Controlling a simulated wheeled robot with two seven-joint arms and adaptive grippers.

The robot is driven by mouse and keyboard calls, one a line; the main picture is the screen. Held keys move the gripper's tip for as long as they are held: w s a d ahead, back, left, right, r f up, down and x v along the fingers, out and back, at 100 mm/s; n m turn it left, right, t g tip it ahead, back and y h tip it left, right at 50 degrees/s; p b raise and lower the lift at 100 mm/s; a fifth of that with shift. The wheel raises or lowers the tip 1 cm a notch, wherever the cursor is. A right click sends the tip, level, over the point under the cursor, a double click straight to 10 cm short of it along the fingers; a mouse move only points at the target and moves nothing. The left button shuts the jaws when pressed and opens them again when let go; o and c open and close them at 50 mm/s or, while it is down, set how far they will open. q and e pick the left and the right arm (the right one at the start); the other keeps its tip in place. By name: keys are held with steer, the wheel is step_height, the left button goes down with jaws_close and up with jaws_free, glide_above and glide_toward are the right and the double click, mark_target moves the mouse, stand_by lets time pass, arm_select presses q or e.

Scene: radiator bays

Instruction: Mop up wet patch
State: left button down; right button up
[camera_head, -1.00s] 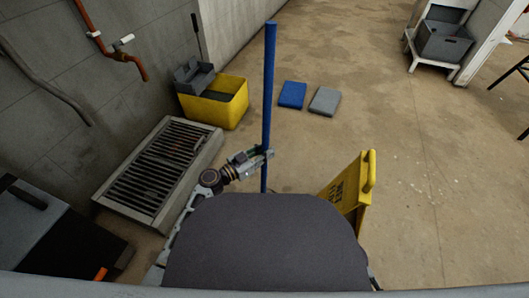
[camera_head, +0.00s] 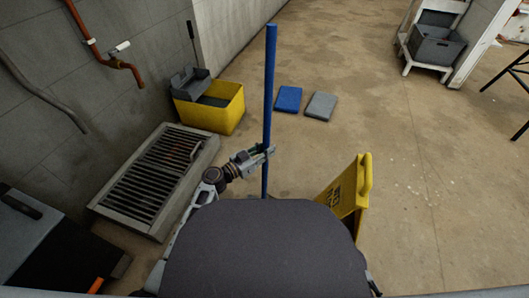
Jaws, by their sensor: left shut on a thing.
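A blue mop handle (camera_head: 269,90) stands nearly upright in the middle of the head view. My left gripper (camera_head: 266,152) is shut on it around its lower visible part. The handle's lower end and any mop head are hidden behind my own dark body. A yellow mop bucket (camera_head: 217,112) with a grey wringer (camera_head: 190,82) stands by the wall, to the left of the handle. A yellow wet-floor sign (camera_head: 345,195) stands right of my body. I cannot clearly make out a wet patch on the brown floor. My right gripper is not in view.
A floor grate (camera_head: 157,180) lies along the left wall. A blue pad (camera_head: 288,98) and a grey pad (camera_head: 321,105) lie beyond the handle. A grey crate (camera_head: 436,46) sits on a white stand at the upper right. A dark box (camera_head: 45,245) is at lower left.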

arm_select(q)
steer(key=shift+w+d, duration=0.1)
steer(key=shift+w, duration=0.2)
steer(key=shift+w+d+r, duration=0.1)
steer(key=shift+w+d, duration=0.1)
steer(key=shift+w, duration=0.5)
steer(key=shift+w+d+f, duration=0.1)
steer(key=shift+w+d, duration=0.1)
steer(key=shift+w, duration=0.45)
steer(key=shift+w+d+r, duration=0.1)
steer(key=shift+w+d, duration=0.1)
steer(key=shift+w, duration=0.5)
steer(key=shift+w+d, duration=0.1)
steer(key=shift+w+d, duration=0.35)
steer(key=shift+w, duration=0.6)
steer(key=shift+w+d, duration=0.3)
steer(key=shift+w, duration=0.6)
